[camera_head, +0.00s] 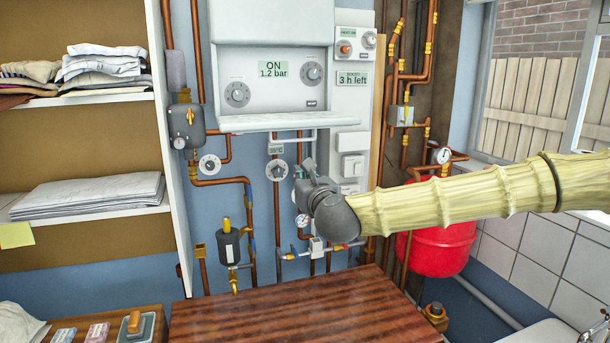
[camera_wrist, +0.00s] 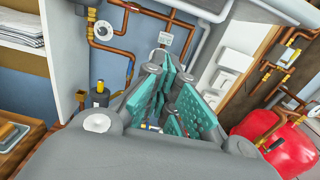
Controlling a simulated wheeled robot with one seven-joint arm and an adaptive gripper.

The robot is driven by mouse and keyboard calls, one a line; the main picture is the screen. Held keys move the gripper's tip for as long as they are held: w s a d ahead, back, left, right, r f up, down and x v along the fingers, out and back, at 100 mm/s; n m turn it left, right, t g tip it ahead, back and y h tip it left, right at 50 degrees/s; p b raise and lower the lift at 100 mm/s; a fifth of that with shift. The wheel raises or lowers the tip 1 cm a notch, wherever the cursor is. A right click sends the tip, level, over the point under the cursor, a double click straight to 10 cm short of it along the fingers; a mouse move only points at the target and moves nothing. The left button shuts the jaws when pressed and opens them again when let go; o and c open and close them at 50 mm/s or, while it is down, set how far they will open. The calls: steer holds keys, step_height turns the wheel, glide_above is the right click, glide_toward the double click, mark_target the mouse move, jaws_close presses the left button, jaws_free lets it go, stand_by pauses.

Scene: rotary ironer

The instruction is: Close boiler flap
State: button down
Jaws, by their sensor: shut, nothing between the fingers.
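The white boiler (camera_head: 268,24) hangs on the wall in the head view. Its flap (camera_head: 280,123) is folded down and juts out as a shelf below the control panel, leaving the dials and the "ON 1.2 bar" display exposed. My gripper (camera_head: 308,170) is below the flap, toward its right end, and apart from it as far as I can tell. In the wrist view the teal finger pads of my gripper (camera_wrist: 174,92) are together, with nothing held between them. A pale panel edge at the top of the wrist view may be the flap; I cannot tell.
Copper pipes and gauges (camera_head: 276,170) run below the boiler. A red tank (camera_head: 436,250) stands at the right beneath my arm. A brown wooden top (camera_head: 300,315) lies below, largely clear. Shelves with folded linen (camera_head: 90,194) stand at the left.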

mark_target(286, 128)
steer(key=w+a+r+p, duration=0.1)
steer(key=w+r+p, duration=0.3)
steer(key=w, duration=0.1)
steer(key=shift+w+a, duration=0.3)
steer(key=shift+w, duration=0.05)
stand_by(0.4)
steer(key=shift+s+d+r+b, duration=0.1)
steer(key=shift+s+r+b, duration=0.05)
steer(key=shift+r, duration=0.35)
steer(key=shift+s+d+r+b, duration=0.1)
steer(key=shift+r+b, duration=0.05)
steer(key=shift+r, duration=0.3)
